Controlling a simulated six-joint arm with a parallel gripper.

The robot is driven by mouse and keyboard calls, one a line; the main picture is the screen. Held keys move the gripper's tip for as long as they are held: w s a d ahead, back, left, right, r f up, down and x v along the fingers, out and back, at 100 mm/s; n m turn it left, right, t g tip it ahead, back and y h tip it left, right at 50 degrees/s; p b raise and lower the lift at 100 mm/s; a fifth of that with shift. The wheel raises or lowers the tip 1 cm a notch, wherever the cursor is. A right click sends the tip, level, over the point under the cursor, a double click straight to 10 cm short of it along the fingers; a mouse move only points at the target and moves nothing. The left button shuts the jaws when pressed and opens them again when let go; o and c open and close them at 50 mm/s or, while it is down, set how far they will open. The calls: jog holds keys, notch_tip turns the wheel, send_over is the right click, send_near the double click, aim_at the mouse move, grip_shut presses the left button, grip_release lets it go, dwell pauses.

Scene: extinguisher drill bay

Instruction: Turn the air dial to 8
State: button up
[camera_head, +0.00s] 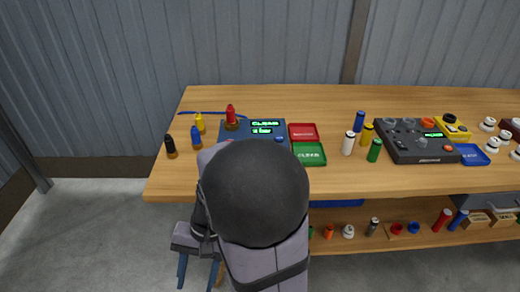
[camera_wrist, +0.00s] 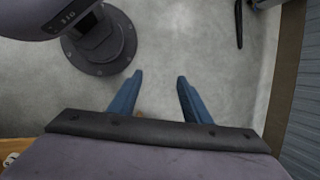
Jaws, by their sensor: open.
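A dark grey console (camera_head: 398,150) with several knobs and a small green display (camera_head: 433,135) stands on the right half of the bench in the head view. A yellow box with a dark round dial (camera_head: 450,118) sits at its back right. The labels are too small to read, so I cannot tell which one is the air dial. My gripper (camera_head: 198,277) hangs in front of the bench at its left part, well away from the console. Its blue fingers are apart and empty. In the wrist view my gripper (camera_wrist: 159,77) has only grey floor between its fingers.
A blue unit with green displays (camera_head: 265,128), a red tray (camera_head: 303,139) and a green tray (camera_head: 310,160) lie on the wooden bench (camera_head: 330,105). Several coloured bottles stand near them. A blue tray (camera_head: 470,163) lies right of the console. A lower shelf (camera_head: 350,244) holds small items.

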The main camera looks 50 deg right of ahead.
jog(key=w+d+r+m+t+y+b, duration=0.3)
jog(key=w+d+m+t, duration=0.7)
jog(key=d+m, duration=0.4)
jog(key=d+r+m+t+h, duration=0.1)
jog(key=d+m+t, duration=0.1)
jog(key=d, duration=0.2)
jog(key=d+r+m+t+h, duration=0.1)
jog(key=d+m, duration=0.2)
jog(key=d, duration=0.2)
jog(key=d+r+m+t+h+b, duration=0.1)
jog(key=d+m+t, duration=0.1)
jog(key=d, duration=0.2)
jog(key=shift+s+d+m+t+h, duration=0.2)
jog(key=shift+s+m+t+h, duration=0.1)
jog(key=shift+h, duration=0.1)
jog(key=s+d+r+m+t+h, duration=0.1)
jog(key=d, duration=0.2)
jog(key=s+d+m+t+h, duration=0.1)
jog(key=s+d+m+h, duration=0.1)
jog(key=d, duration=0.2)
jog(key=s+d+r+m+t+h, duration=0.1)
jog(key=s+d+m+h, duration=0.1)
jog(key=d, duration=0.1)
jog(key=shift+s+d+r+b, duration=0.1)
jog(key=shift+d+r+b, duration=0.2)
jog(key=shift+d, duration=0.1)
jog(key=w, duration=1.2)
jog(key=shift+d+p, duration=0.3)
jog(key=c, duration=1)
